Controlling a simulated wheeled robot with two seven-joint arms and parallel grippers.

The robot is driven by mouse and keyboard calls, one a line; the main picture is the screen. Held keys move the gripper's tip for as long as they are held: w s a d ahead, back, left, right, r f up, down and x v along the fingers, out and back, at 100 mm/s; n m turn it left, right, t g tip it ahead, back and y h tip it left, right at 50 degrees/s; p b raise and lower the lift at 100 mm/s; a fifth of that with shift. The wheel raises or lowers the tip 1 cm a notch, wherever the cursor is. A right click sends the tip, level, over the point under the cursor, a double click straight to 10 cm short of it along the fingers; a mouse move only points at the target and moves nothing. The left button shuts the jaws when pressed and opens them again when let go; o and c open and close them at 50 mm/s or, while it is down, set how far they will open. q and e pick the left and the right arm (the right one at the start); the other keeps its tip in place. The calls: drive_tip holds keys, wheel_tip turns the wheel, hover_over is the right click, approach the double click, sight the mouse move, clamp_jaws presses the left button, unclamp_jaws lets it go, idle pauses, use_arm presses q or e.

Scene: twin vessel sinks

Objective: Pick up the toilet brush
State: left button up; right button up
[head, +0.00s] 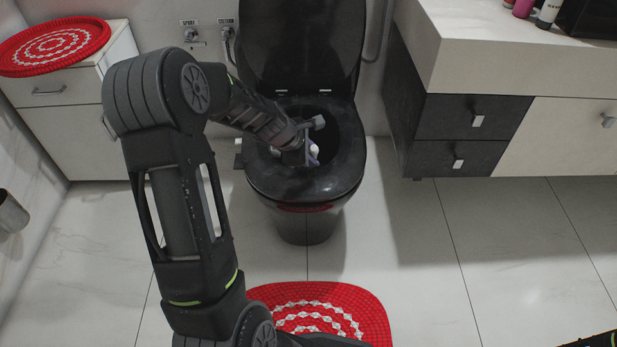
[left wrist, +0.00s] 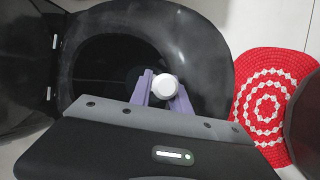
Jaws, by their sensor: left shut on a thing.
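The toilet brush shows in the left wrist view as a round white end (left wrist: 165,87) between the purple fingers of my left gripper (left wrist: 163,98). My left gripper is shut on it. In the head view my left gripper (head: 309,153) is over the open bowl of the black toilet (head: 262,176), with a small white bit of the brush (head: 314,149) at its fingers. The rest of the brush is hidden, and I cannot tell how far it reaches into the bowl. My right gripper is not in view.
The raised black lid (head: 300,45) stands behind the bowl. A red and white rug (head: 370,315) lies in front. A white cabinet (head: 75,110) with a red mat (head: 25,45) is at left. The vanity (head: 500,60) is at right.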

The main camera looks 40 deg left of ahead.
use_arm(q)
clamp_jaws()
idle(0.6)
idle(0.3)
wheel_tip(320, 180, up, 10)
drive_tip(key=p, duration=0.6)
idle(0.4)
